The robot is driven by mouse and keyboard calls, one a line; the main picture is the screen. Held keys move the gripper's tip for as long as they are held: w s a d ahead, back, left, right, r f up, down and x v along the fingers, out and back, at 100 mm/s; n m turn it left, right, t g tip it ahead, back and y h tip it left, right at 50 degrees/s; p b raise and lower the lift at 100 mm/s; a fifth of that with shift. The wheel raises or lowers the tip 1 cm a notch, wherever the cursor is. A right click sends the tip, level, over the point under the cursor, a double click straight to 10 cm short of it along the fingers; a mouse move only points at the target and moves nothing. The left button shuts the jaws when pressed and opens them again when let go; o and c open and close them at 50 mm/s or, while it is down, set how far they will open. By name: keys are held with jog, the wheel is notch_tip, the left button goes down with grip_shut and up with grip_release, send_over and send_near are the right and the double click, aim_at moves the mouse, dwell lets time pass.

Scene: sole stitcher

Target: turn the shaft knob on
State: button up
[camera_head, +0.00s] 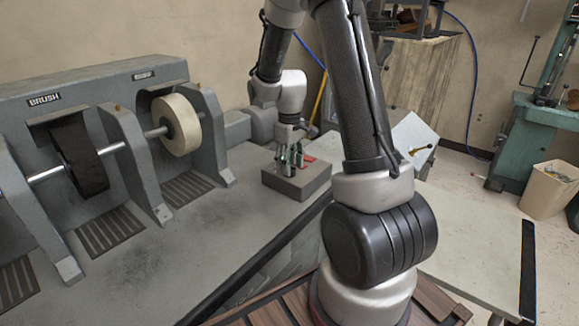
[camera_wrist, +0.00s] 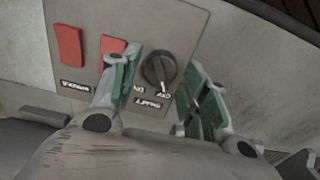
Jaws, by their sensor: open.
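The shaft knob (camera_wrist: 160,71) is a round black knob with a raised grip on a grey control panel (camera_wrist: 190,25). My gripper (camera_wrist: 157,85) is open, with one green-padded finger on each side of the knob. A gap shows between the knob and the right finger; the left finger is close to it, and I cannot tell whether they touch. In the head view my gripper (camera_head: 290,160) points down over the control box (camera_head: 299,185), and its fingers hide the knob.
Two red switches (camera_wrist: 69,47) (camera_wrist: 112,47) sit left of the knob; the left finger partly overlaps the nearer one. The grey machine with a dark brush wheel (camera_head: 80,158) and a pale wheel (camera_head: 176,124) stands left of the box. The bench front (camera_head: 180,255) is clear.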

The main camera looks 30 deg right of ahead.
jog(key=shift+f, duration=0.7)
jog(key=c, duration=0.8)
jog(key=shift+o, duration=0.2)
